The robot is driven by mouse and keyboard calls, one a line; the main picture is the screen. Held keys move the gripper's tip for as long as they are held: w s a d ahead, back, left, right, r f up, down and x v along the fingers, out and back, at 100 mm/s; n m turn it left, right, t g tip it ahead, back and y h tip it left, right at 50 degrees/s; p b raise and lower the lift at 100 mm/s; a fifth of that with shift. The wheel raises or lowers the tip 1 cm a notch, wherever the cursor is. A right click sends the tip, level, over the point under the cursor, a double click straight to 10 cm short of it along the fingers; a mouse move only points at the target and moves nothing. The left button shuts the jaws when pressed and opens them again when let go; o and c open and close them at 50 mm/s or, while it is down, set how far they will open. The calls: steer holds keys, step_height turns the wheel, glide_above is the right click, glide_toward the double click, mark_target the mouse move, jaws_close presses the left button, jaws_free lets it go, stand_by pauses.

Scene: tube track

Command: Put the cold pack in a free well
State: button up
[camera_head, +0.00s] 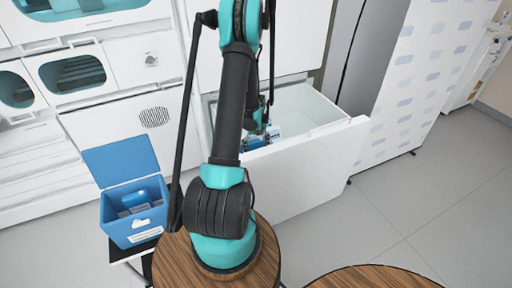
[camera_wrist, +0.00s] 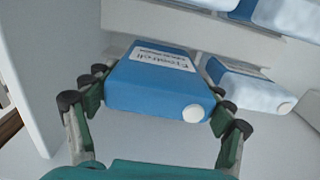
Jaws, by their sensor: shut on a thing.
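A blue cold pack (camera_wrist: 150,85) with a white label and white round cap is between the fingers of my gripper (camera_wrist: 160,98), which is shut on its two sides. In the head view, my gripper (camera_head: 262,132) is down inside the open white drawer (camera_head: 310,105), partly hidden by my arm. A blue box (camera_head: 128,232) with its lid raised stands at the left, away from my gripper. Blue shapes (camera_head: 140,196) show inside it; I cannot tell which of its wells are free.
Another pack (camera_wrist: 248,88), partly frosted, lies just right of the held one. More packs (camera_wrist: 290,15) lie farther back. The drawer wall (camera_wrist: 40,70) rises at the left. A round wooden table top (camera_head: 375,278) stands at the front right; the floor (camera_head: 390,205) at right is clear.

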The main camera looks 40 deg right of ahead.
steer(key=shift+f, duration=0.2)
steer(key=shift+f, duration=1.2)
steer(key=shift+f, duration=0.1)
steer(key=shift+f, duration=0.3)
steer(key=o, duration=1.2)
step_height(320, 180, up, 12)
